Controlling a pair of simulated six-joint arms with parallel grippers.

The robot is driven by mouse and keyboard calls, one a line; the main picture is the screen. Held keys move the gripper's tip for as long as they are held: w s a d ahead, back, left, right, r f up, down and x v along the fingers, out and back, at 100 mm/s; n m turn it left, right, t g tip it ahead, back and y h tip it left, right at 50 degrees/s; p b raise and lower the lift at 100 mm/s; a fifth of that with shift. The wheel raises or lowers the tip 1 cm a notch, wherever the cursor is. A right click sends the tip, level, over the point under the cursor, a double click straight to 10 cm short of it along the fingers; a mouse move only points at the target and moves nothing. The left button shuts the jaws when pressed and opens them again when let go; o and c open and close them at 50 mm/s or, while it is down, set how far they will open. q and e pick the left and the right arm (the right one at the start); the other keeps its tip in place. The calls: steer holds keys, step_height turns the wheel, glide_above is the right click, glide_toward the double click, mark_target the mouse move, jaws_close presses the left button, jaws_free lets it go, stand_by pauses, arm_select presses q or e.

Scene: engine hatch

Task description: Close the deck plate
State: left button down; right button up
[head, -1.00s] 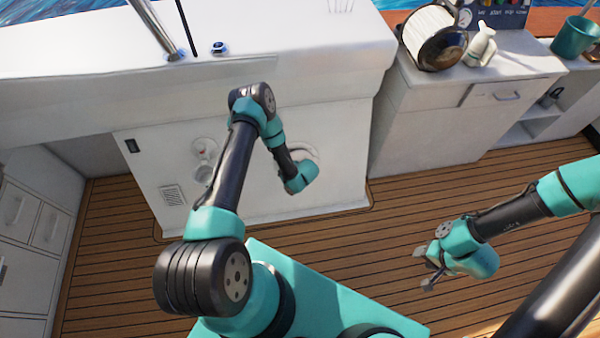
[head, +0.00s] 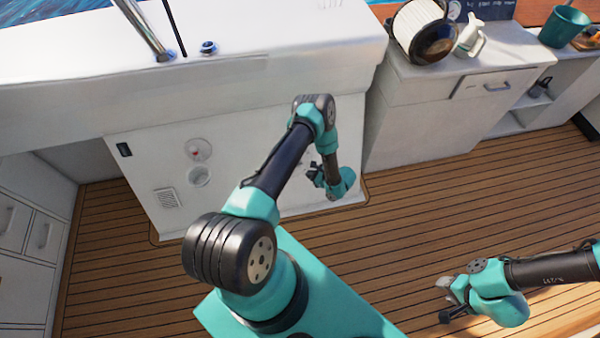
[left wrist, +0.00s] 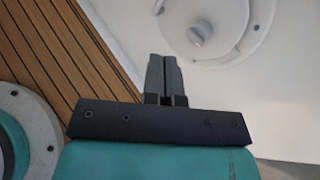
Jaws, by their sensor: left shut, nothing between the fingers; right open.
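A round white plate with a raised knob (left wrist: 200,33) shows in the left wrist view, inside a wider round rim on a white surface. I cannot tell whether it is seated flat. In the head view, my left arm covers most of that part of the white front panel (head: 255,190). My left gripper (head: 316,174) is in front of the right part of this panel. Its fingers (left wrist: 164,72) are together and empty, just short of the plate in the left wrist picture. My right gripper (head: 446,299) is open and empty above the wooden deck at right.
The wooden deck (head: 400,225) between the arms is clear.

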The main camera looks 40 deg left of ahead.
arm_select(q)
steer(key=x, duration=1.3)
steer(key=shift+a+r, duration=0.25)
steer(key=shift+a, duration=0.1)
steer(key=shift+w+a+f, duration=0.1)
steer(key=shift+a+f, duration=0.1)
steer(key=shift+a, duration=0.45)
steer(key=shift+s+a+f, duration=0.1)
steer(key=shift+a+f, duration=0.15)
steer(key=shift+a, duration=0.35)
steer(key=shift+w+a+f, duration=0.1)
steer(key=shift+a+f, duration=0.1)
steer(key=shift+a, duration=0.45)
steer(key=s+v, duration=0.2)
steer(key=v, duration=1.2)
steer(key=shift+s+d, duration=0.3)
steer(key=shift+s, duration=0.1)
